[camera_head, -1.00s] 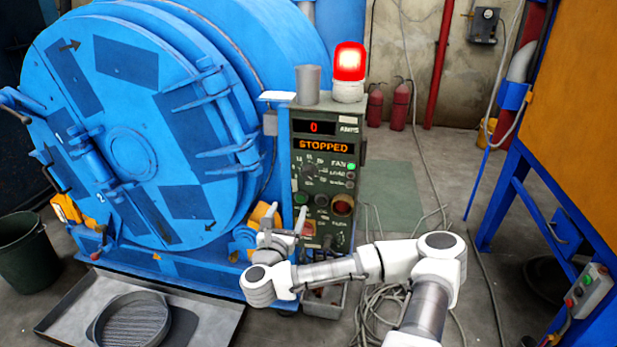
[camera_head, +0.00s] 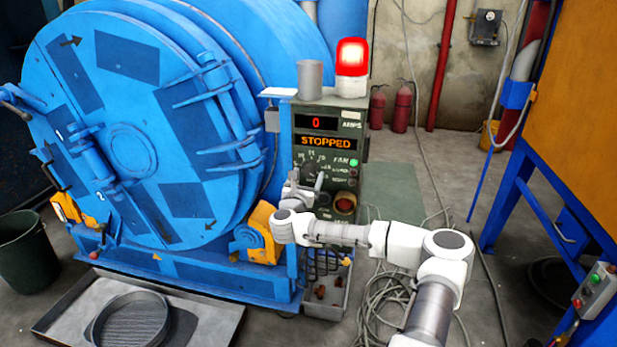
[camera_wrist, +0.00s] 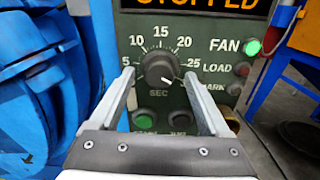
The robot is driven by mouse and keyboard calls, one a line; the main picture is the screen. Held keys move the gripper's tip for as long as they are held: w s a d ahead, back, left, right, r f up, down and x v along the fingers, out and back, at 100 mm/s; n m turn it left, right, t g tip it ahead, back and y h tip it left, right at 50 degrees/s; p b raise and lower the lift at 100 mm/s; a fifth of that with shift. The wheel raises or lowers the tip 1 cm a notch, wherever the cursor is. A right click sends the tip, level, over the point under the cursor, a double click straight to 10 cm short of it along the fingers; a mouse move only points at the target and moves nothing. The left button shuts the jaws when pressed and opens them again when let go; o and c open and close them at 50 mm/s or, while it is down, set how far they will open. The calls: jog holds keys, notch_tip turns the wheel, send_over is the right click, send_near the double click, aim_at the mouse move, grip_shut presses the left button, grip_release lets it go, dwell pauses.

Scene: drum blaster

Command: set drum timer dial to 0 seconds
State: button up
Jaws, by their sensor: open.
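The timer dial (camera_wrist: 160,67) is a dark round knob on the green control panel, in the middle of the wrist view. A scale of white numbers from 5 to 25 arcs over it, with SEC printed below. A short white mark on the knob points to the lower right, past the 25. In the head view the dial (camera_head: 311,169) is small and its mark is unclear. My gripper (camera_wrist: 159,75) is open, with one finger to each side of the dial. I cannot tell whether the fingers touch it. In the head view my gripper (camera_head: 306,180) is in front of the panel.
Above the dial is a display (camera_head: 325,142) reading STOPPED. A green FAN lamp (camera_wrist: 252,47) is lit at the right. A green button (camera_wrist: 146,117) and a dark button (camera_wrist: 180,117) sit just below the dial. The blue drum (camera_head: 130,150) stands left of the panel.

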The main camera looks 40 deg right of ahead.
jog(key=shift+x, duration=0.8)
jog(key=shift+c, duration=0.2)
grip_shut()
